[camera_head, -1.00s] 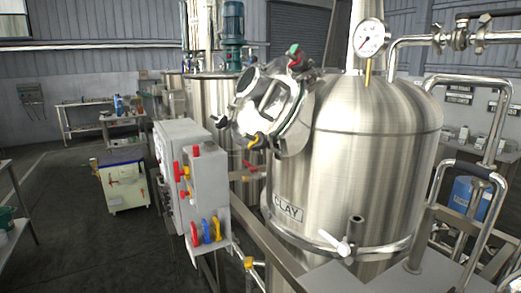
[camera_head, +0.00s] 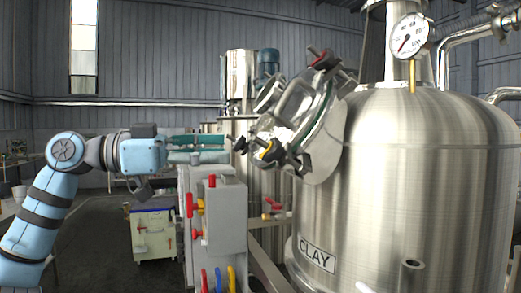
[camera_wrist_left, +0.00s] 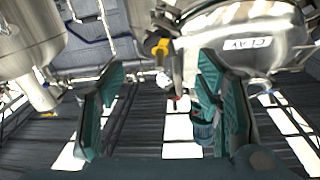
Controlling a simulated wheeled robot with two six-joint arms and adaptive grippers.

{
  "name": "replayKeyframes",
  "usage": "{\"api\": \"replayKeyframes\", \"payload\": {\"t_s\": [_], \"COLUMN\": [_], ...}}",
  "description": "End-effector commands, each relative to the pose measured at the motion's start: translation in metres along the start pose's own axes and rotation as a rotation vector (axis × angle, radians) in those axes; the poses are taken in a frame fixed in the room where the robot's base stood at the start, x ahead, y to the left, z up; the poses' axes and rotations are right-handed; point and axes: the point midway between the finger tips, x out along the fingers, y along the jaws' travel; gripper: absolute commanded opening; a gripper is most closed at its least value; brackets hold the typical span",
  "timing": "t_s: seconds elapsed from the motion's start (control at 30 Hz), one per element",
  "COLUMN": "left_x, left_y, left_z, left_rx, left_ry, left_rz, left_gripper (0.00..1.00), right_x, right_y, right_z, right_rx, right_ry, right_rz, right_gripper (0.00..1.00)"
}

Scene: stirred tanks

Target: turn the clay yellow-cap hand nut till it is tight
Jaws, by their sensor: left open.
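The yellow-cap hand nut (camera_head: 269,151) sits at the lower edge of the round manway cover (camera_head: 300,105) on the steel tank labelled CLAY (camera_head: 317,255). My left gripper (camera_head: 228,149) has two teal fingers pointing right towards the nut, open, with a gap between tips and nut. In the left wrist view the yellow cap (camera_wrist_left: 157,46) shows beyond the spread fingers (camera_wrist_left: 160,78), near the middle. Nothing is between the fingers. How tight the nut is cannot be seen. My right gripper is not in view.
Another hand nut with a red cap (camera_head: 322,60) is at the cover's top. A grey control box (camera_head: 226,215) with red and yellow valves stands below my left gripper. A pressure gauge (camera_head: 410,34) tops the tank. A cream cabinet (camera_head: 153,232) stands behind on the floor.

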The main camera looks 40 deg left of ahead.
Motion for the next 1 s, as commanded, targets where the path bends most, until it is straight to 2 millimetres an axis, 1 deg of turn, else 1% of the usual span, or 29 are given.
{"api": "replayKeyframes", "payload": {"t_s": [0.03, 0.1, 0.2, 0.27, 0.33, 0.4, 0.63, 0.93, 1.0], "left_x": [0.015, 0.034, 0.057, 0.068, 0.075, 0.079, 0.082, 0.082, 0.082], "left_y": [-0.001, -0.001, -0.001, -0.002, -0.001, 0.0, -0.001, -0.001, -0.001], "left_z": [-0.004, -0.005, -0.006, -0.006, -0.005, -0.003, -0.002, -0.002, -0.002], "left_rx": [-0.002, -0.003, -0.002, -0.001, -0.001, -0.002, -0.003, -0.003, -0.003], "left_ry": [-0.007, -0.006, -0.005, -0.005, -0.002, 0.0, 0.001, 0.001, 0.001], "left_rz": [0.002, 0.002, 0.0, -0.001, 0.001, 0.005, -0.005, -0.006, -0.006], "left_gripper": [0.59, 0.59, 0.59, 0.59, 0.59, 0.59, 0.59, 0.11, 0.1], "right_x": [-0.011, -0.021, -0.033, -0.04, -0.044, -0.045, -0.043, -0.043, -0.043], "right_y": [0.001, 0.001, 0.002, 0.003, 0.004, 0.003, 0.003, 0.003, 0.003], "right_z": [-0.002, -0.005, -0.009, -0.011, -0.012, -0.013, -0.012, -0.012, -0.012], "right_rx": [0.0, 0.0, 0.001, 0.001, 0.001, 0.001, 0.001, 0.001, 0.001], "right_ry": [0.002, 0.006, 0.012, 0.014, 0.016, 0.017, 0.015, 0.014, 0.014], "right_rz": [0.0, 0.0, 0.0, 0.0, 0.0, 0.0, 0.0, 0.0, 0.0], "right_gripper": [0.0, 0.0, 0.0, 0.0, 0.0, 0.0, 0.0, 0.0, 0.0]}}
